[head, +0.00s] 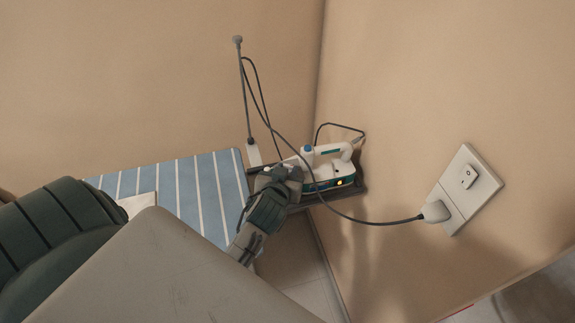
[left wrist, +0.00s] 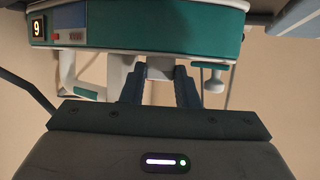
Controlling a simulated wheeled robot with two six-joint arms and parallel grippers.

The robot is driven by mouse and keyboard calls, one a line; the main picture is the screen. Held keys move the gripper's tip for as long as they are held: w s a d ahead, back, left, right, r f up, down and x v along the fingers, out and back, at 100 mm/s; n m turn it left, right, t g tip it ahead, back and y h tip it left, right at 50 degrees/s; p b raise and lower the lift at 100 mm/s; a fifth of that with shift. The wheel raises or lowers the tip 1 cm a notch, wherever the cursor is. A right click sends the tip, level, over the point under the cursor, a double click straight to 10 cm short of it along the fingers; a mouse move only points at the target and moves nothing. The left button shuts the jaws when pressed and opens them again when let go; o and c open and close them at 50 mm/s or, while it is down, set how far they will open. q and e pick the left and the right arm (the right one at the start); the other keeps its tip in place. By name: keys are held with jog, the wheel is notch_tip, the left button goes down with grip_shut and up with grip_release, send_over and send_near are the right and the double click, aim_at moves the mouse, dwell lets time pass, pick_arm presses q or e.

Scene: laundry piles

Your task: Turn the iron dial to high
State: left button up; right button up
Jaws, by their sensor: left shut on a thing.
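The white and teal iron (head: 322,174) sits on a dark rest at the right end of the ironing board, with a small yellow light lit on its side. My left gripper (head: 293,175) is at the iron's near left side. In the left wrist view its fingers (left wrist: 160,82) are shut on a pale part against the iron's body, apparently the iron dial (left wrist: 160,67). The dial's marks are hidden. My right gripper is out of view.
The blue striped ironing board (head: 180,187) lies left of the iron. A thin cord pole (head: 243,92) stands behind it. The dark cord runs to a plug (head: 435,211) in a wall socket plate (head: 452,200) at the right. Walls close in behind and right.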

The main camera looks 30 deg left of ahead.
pick_arm(q)
jog(key=m+h+p, duration=0.2)
jog(key=shift+a+h+p, duration=0.25)
jog(key=shift+h+p, duration=0.1)
jog(key=shift+h, duration=0.05)
jog(key=shift+s+a+f+m+t+h+p, duration=0.1)
jog(key=shift+m+t+h+p, duration=0.3)
jog(key=shift+m, duration=0.3)
jog(key=o, duration=0.7)
jog(key=shift+f, duration=0.1)
